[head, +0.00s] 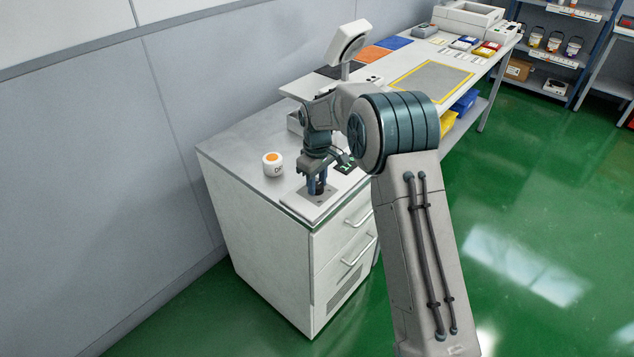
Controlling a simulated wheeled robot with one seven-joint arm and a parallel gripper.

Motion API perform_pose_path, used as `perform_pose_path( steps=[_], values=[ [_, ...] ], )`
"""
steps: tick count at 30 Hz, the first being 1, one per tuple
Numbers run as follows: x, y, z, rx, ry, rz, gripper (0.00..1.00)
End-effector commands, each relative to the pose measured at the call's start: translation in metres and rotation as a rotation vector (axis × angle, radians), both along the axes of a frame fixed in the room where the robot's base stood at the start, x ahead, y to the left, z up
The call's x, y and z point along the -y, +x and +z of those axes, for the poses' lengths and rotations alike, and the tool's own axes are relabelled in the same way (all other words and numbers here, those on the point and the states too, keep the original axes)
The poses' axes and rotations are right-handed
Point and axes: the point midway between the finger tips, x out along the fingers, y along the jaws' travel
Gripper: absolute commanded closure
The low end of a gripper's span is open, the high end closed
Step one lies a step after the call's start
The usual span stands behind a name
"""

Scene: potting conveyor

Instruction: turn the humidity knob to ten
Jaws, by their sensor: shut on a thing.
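My gripper (318,184) points down over a light panel (300,204) near the front corner of a grey cabinet top. It is shut on a small dark knob (320,188) on that panel. The fingers cover most of the knob, so its pointer and any scale marks cannot be read. A small dark display with green marks (345,167) sits just right of the gripper and is partly hidden by my arm.
A white jar with an orange lid (272,164) stands left of my gripper. The cabinet (260,242) has drawers with handles. A long bench (432,80) with coloured mats and trays runs to the back right. Green floor is clear at right.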

Motion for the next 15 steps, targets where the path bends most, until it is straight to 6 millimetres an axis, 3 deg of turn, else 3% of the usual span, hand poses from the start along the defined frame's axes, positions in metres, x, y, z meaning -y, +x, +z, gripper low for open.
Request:
perform_pose_path(
  steps=[13,14,15],
  values=[
    [-0.0003,0.0002,0.0010,0.002,0.001,-0.009,0.90],
    [-0.0003,0.0002,0.0010,0.002,0.001,-0.009,0.59],
    [-0.0003,0.0002,0.0010,0.001,0.001,-0.009,0.48]
  ],
)
